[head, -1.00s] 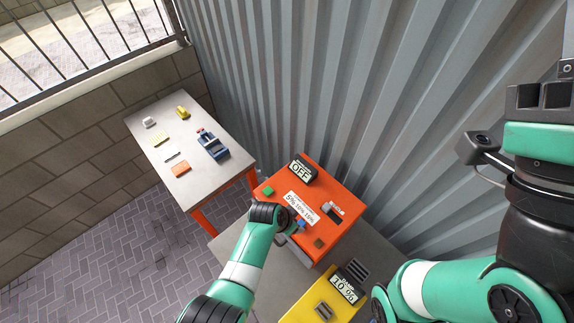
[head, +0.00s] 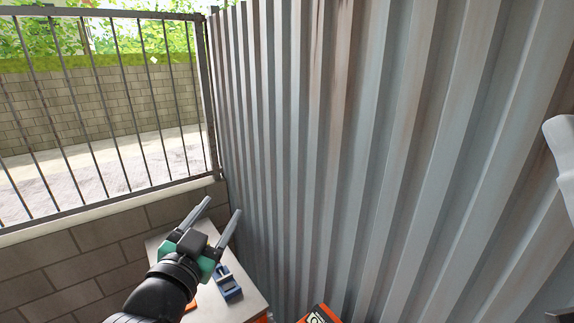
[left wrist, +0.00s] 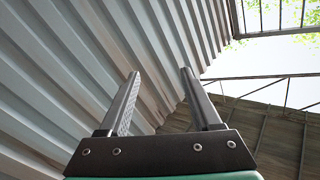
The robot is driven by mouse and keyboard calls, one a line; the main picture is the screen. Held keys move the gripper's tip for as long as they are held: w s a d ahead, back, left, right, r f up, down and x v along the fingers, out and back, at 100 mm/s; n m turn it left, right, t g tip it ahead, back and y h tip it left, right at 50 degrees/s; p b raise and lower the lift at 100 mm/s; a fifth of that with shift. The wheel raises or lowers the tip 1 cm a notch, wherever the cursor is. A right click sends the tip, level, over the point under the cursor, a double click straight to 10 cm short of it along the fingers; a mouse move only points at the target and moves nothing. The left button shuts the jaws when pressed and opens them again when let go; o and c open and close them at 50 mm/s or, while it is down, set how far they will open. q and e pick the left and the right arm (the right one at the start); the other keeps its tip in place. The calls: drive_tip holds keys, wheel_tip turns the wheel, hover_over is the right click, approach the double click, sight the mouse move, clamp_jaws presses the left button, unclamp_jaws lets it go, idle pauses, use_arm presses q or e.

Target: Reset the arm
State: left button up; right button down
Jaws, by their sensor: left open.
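My left gripper (head: 215,220) is raised in the head view, in front of the grey table at the lower middle. Its two fingers are spread apart with nothing between them. The left wrist view also shows the open, empty fingers (left wrist: 160,95), pointing toward the corrugated wall and fence. My right gripper cannot be made out; only pale and dark parts show at the right edge of the head view.
The grey table (head: 243,298) holds a blue vise-like tool (head: 229,284) and an orange piece (head: 190,306). An orange surface (head: 322,314) shows at the bottom edge. The corrugated metal wall (head: 330,130) fills the right, and a barred fence (head: 105,110) stands at left.

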use_arm(q)
drive_tip(key=s+a+r+n+t, duration=0.2)
drive_tip(key=s+r+t, duration=0.2)
drive_tip(key=s+r, duration=0.6)
drive_tip(key=s+a+r+n+t+y, duration=0.1)
drive_tip(key=s+a+r+n+t, duration=0.2)
drive_tip(key=s+r, duration=0.8)
drive_tip(key=shift+s+t, duration=1)
drive_tip(key=shift+s, duration=0.15)
drive_tip(key=shift+r, duration=0.1)
wheel_tip(320, 180, down, 22)
drive_tip(key=b, duration=2.2)
